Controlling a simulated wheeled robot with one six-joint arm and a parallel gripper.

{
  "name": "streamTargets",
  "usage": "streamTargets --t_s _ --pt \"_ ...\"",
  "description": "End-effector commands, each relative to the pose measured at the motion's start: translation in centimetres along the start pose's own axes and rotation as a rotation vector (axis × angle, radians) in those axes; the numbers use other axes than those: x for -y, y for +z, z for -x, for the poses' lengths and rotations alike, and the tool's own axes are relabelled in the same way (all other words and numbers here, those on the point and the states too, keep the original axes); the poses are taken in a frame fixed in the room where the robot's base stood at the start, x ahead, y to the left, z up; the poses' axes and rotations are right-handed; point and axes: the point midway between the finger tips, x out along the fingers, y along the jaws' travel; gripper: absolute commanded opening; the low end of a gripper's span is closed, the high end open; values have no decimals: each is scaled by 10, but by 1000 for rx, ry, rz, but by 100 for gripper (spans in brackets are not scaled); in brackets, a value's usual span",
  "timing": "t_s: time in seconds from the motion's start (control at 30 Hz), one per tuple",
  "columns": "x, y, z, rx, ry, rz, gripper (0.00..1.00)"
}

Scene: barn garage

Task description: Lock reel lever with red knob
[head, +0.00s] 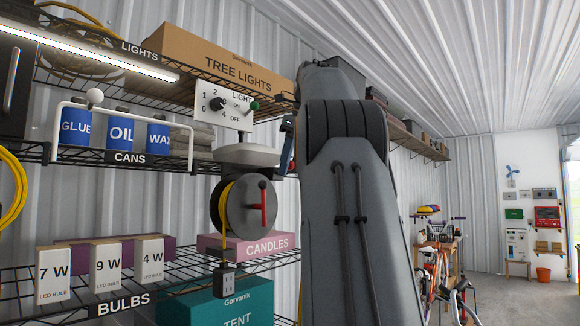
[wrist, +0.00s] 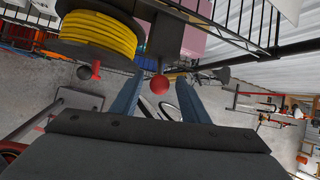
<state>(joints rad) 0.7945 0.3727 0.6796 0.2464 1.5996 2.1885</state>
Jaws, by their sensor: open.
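The grey reel (head: 238,207) with yellow cable hangs under a shelf in the head view, a red crank handle (head: 263,205) on its face. In the wrist view the reel (wrist: 98,38) fills the upper left, and the crank handle (wrist: 96,70) shows below it. A round red knob (wrist: 160,84) on a dark lever stem (wrist: 161,52) shows right of the reel. My gripper (wrist: 164,77) is open and empty, its blue fingers on either side of the knob in this view. I cannot tell how deep the knob sits between them. My arm hides the knob in the head view.
Wire shelves hold blue cans (head: 120,130), bulb boxes (head: 107,266), a tree lights box (head: 215,55) and a teal tent box (head: 232,303). A light switch panel (head: 225,107) is above the reel. A bicycle (head: 435,265) stands at the right; the floor beyond is open.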

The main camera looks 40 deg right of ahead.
Motion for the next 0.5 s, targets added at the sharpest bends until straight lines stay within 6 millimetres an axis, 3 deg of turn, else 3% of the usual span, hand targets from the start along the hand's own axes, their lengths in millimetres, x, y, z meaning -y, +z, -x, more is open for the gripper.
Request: streamTargets --t_s 0.4,0.5 --pt "0 0 44 1 -2 0 41" --pt "-5 -9 49 1 -2 -2 41"
